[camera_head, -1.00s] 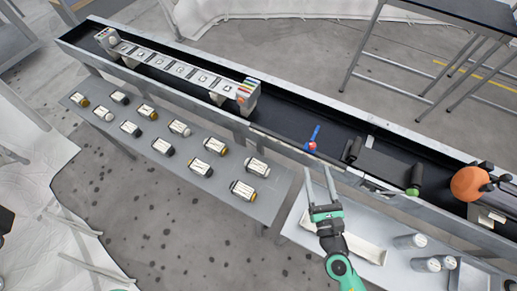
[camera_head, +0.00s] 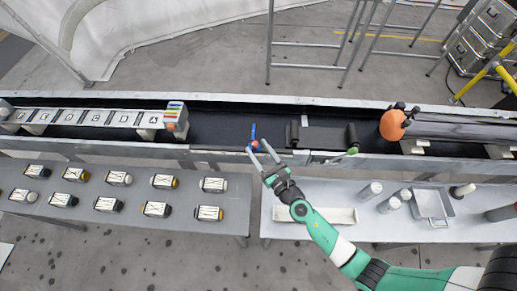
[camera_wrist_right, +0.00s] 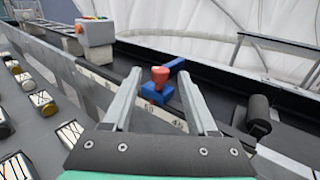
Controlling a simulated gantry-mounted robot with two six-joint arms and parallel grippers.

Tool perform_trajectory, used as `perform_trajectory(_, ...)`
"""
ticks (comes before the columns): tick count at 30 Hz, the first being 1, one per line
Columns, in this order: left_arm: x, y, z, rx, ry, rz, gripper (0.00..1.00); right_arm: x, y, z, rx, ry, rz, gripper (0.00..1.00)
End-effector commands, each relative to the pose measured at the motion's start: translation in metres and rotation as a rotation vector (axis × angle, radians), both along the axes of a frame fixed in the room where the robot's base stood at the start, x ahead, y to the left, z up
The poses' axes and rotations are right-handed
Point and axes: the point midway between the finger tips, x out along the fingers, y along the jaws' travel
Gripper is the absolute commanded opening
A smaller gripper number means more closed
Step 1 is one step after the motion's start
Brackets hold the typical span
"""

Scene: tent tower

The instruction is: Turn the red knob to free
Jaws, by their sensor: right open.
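The small red knob (camera_head: 254,144) sits at the near rim of the dark trough, with a blue bar (camera_head: 253,131) reaching behind it. In the right wrist view the red knob (camera_wrist_right: 159,76) stands upright on a blue block (camera_wrist_right: 156,92), and the blue bar (camera_wrist_right: 175,64) angles up to the right. My right gripper (camera_head: 258,149) is open and empty, its fingertips close to the knob in the head view. In the right wrist view its fingers (camera_wrist_right: 161,74) frame the knob on both sides; I cannot tell whether they touch it. My left gripper is not in view.
A rack with lettered labels (camera_head: 95,118) stands in the trough at left. Dark rollers (camera_head: 293,134) and an orange ball (camera_head: 392,125) are right of the knob.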

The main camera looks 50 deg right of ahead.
Motion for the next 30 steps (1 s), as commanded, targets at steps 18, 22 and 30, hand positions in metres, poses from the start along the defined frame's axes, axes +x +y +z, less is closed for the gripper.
perform_trajectory(18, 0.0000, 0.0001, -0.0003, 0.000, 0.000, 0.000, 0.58, 0.0027, -0.0008, -0.0002, 0.000, 0.001, 0.000, 0.00)
perform_trajectory(22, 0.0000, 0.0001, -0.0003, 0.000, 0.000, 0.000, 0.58, 0.0027, -0.0008, -0.0001, 0.000, 0.001, 0.000, 0.00)
perform_trajectory(30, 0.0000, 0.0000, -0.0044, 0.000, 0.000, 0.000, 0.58, 0.0022, -0.0025, -0.0010, 0.000, -0.001, 0.023, 0.00)
